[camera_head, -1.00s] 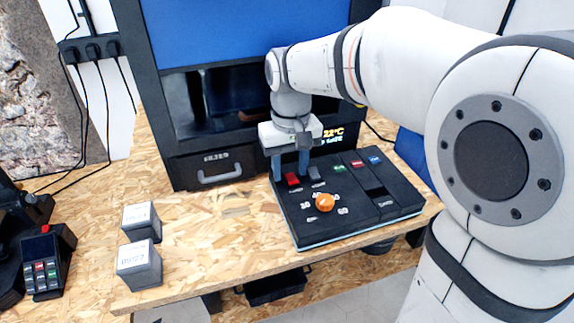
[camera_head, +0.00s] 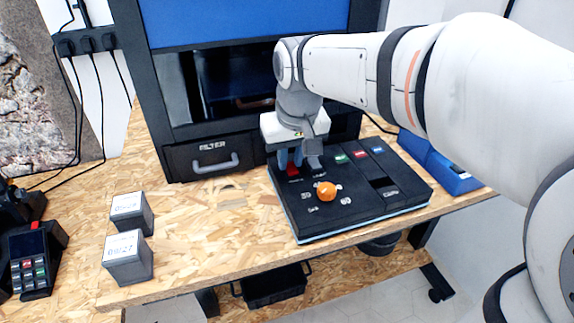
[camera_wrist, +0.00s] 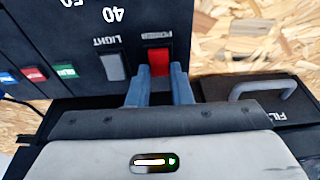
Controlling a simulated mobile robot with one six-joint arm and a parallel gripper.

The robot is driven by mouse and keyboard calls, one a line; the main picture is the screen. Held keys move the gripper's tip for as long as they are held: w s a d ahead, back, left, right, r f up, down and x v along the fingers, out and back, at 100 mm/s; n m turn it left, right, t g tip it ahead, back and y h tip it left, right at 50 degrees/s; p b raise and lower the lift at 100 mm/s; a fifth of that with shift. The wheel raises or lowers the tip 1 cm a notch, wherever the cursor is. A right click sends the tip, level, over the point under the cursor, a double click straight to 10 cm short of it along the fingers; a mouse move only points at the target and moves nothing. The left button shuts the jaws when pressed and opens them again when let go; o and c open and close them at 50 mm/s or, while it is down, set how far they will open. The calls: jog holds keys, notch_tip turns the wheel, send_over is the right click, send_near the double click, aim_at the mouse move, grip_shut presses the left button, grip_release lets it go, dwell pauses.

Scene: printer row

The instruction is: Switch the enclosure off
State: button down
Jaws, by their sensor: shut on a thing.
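The enclosure (camera_head: 255,25) is a tall black and blue cabinet with a dark window, at the back of the bench. The black control panel (camera_head: 340,212) lies in front of it. Its red POWER switch (camera_wrist: 159,62) shows between my fingertips in the wrist view; in the head view only a bit of the red switch (camera_head: 293,172) shows under my gripper (camera_head: 290,161). My gripper (camera_wrist: 158,76) points down with its two blue fingers closed in on the sides of the red switch. The grey LIGHT switch (camera_wrist: 114,66) is right beside one finger.
An orange knob (camera_head: 326,191) stands up on the panel near the switches. Green, red and blue buttons (camera_head: 360,154) run along its far side. A filter drawer with a handle (camera_head: 215,165) is left of the panel. Two grey boxes (camera_head: 128,258) stand at the front left. Bare wood lies between.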

jog(key=shift+s+f+t+b, duration=0.15)
jog(key=shift+t+b, duration=0.45)
jog(key=shift+b, duration=0.15)
jog(key=shift+r, duration=0.2)
jog(key=c, duration=1.3)
grip_release()
jog(key=shift+s+r, duration=0.1)
jog(key=v, duration=0.7)
jog(key=shift+s+d+r, duration=0.2)
jog(key=shift+r, duration=0.05)
jog(key=shift+s, duration=0.1)
